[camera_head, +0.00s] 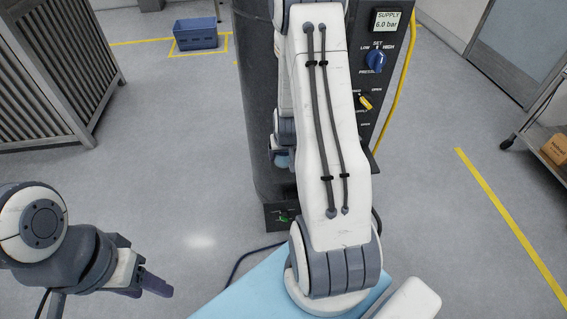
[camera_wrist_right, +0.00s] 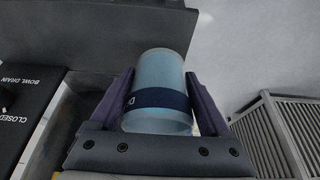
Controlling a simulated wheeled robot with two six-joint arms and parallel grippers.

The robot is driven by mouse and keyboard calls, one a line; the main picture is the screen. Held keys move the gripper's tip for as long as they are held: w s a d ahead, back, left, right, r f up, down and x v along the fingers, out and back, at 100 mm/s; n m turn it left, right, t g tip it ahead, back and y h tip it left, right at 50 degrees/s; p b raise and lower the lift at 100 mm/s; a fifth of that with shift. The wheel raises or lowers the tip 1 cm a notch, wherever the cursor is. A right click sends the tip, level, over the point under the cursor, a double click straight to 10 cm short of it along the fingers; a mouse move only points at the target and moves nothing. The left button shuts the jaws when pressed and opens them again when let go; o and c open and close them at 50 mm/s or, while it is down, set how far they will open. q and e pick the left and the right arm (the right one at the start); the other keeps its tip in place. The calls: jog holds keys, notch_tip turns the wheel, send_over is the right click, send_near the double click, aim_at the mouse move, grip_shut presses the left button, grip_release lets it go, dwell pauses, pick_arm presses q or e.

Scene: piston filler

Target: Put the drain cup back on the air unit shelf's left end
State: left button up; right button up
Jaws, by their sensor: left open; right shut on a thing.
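The drain cup (camera_wrist_right: 158,72) is a pale blue translucent cup with a dark lettered band. In the right wrist view it sits between the two fingers of my right gripper (camera_wrist_right: 160,95), which is shut on it. In the head view my right arm covers the middle of the dark air unit (camera_head: 258,110) and hides most of that gripper and cup. A dark flat surface (camera_wrist_right: 100,35) lies beyond the cup in the wrist view; I cannot tell if it is the shelf or whether the cup touches it. My left gripper (camera_head: 150,287) is open and empty, low at the left.
A slatted grey barrier (camera_head: 55,70) stands at left. A blue crate (camera_head: 196,34) lies behind.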

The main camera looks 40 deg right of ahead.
aim_at(285, 162)
jog(key=shift+f, duration=1.8)
jog(key=shift+s+f, duration=0.1)
jog(key=o, duration=1.4)
jog(key=shift+r, duration=0.4)
jog(key=p+v, duration=0.1)
jog(key=v, duration=1)
jog(key=shift+s+a+r, duration=0.1)
jog(key=shift+a+r, duration=0.05)
jog(key=shift+r, duration=0.05)
jog(key=a+r+n+g+y, duration=0.1)
jog(key=a+r+n+y, duration=0.15)
jog(key=a, duration=0.75)
jog(key=a+r+n+y, duration=0.1)
jog(key=a+r+n, duration=0.3)
jog(key=a, duration=0.6)
jog(key=s+a+r+n+g, duration=0.1)
jog(key=s+a+r+n, duration=0.1)
jog(key=s, duration=0.3)
jog(key=s+a+r+n+g, duration=0.1)
jog(key=s+a+r+n, duration=0.1)
jog(key=s+a, duration=0.3)
jog(key=s+a+r+n+g, duration=0.1)
jog(key=s+a+r+n, duration=0.1)
jog(key=s, duration=0.4)
jog(key=shift+s+a+n, duration=0.2)
jog(key=shift+a+n, duration=0.1)
jog(key=shift+a, duration=0.3)
jog(key=shift+s+a+n, duration=0.2)
jog(key=shift+a+n, duration=0.05)
jog(key=shift+a, duration=0.4)
